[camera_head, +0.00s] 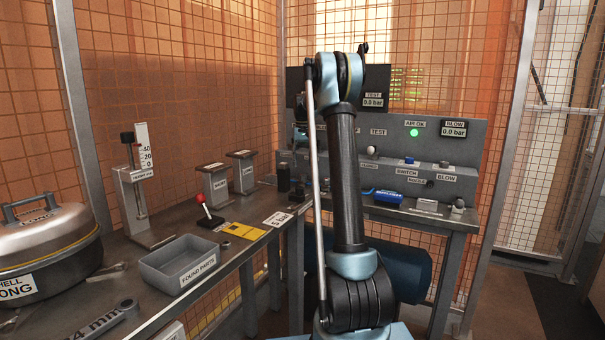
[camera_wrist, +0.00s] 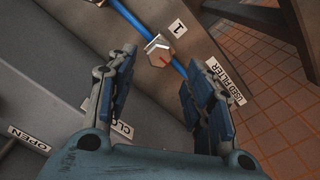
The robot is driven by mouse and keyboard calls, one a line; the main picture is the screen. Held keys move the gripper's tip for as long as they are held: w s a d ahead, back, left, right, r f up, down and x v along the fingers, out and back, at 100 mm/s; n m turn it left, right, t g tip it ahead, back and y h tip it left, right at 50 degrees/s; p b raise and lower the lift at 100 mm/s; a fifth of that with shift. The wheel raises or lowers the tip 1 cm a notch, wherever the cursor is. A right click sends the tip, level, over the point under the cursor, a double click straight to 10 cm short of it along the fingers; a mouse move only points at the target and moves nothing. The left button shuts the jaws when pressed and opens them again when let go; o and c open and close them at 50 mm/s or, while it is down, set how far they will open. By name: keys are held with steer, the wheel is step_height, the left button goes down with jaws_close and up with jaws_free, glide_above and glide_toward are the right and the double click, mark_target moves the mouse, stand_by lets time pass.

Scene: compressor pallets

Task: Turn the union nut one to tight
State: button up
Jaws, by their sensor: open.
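In the wrist view a hexagonal metal union nut (camera_wrist: 159,56) with a red mark sits on a blue line (camera_wrist: 128,17). A label reading 1 (camera_wrist: 177,28) is just beside it. My gripper (camera_wrist: 162,78) is open, its two fingers spread to the left and right below the nut in the picture. Nothing is between the fingers, and the nut appears beyond the fingertips. In the head view my arm stands in front of the bench, and the nut and my gripper's fingers cannot be made out there.
The wrist view also shows a USED FILTER label (camera_wrist: 225,81) and an OPEN label (camera_wrist: 29,139). In the head view, a panel with a green AIR OK light (camera_head: 414,132) stands behind my arm. A FOUND PARTS tray (camera_head: 178,262) and a round-lidded pot (camera_head: 45,250) are at left.

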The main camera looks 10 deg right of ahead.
mark_target(303, 175)
step_height(303, 175, up, 6)
steer(key=shift+f, duration=0.15)
stand_by(0.4)
